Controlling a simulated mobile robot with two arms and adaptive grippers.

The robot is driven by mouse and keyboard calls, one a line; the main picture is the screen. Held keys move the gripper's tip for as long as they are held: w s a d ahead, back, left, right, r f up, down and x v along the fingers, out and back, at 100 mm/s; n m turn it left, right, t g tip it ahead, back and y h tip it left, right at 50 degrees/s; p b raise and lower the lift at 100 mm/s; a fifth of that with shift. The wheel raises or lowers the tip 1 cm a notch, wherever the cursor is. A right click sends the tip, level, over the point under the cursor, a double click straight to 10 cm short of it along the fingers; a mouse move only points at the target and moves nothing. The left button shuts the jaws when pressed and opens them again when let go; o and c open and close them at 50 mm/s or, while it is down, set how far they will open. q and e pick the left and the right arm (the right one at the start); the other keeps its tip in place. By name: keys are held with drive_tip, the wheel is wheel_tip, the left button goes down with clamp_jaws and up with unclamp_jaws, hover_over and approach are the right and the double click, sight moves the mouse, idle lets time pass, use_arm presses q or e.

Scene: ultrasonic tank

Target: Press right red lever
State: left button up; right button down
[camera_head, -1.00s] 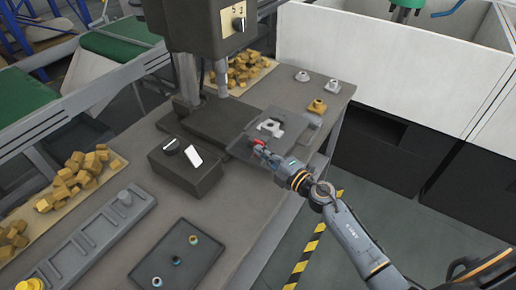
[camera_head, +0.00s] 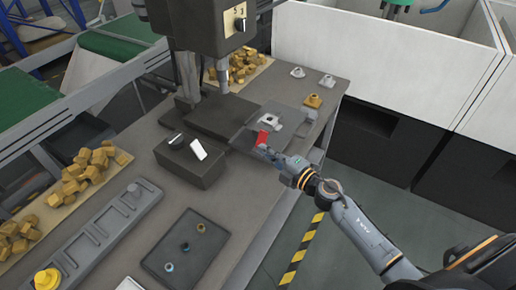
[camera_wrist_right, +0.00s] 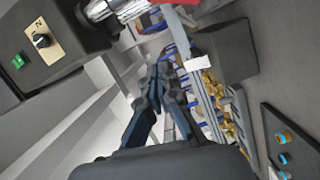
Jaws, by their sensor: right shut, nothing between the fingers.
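A small red lever (camera_head: 263,138) stands at the near edge of the dark plate under the press in the head view. My right gripper (camera_head: 265,154) is just in front of it, with shut, empty fingertips close to its lower end; I cannot tell whether they touch. In the right wrist view, the shut fingers of my right gripper (camera_wrist_right: 160,75) point up the picture with nothing between them. The red lever cannot be made out clearly there. My left gripper is not in view.
The press head (camera_head: 208,25) stands over the dark table. A dark box (camera_head: 190,168) with a black knob and white plate sits left of my right gripper. A black tray (camera_head: 186,247) with small rings lies nearer. Yellow blocks (camera_head: 90,170) lie at the left. A pale fixture (camera_head: 268,120) sits behind the red lever.

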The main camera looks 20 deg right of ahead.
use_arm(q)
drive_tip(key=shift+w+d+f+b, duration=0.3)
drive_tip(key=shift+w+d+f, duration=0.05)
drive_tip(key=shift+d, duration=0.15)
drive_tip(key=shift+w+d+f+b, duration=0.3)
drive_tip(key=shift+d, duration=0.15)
use_arm(e)
drive_tip(key=d+v, duration=0.1)
drive_tip(key=v, duration=0.5)
drive_tip(key=shift+a+r, duration=0.1)
drive_tip(key=shift+r, duration=0.05)
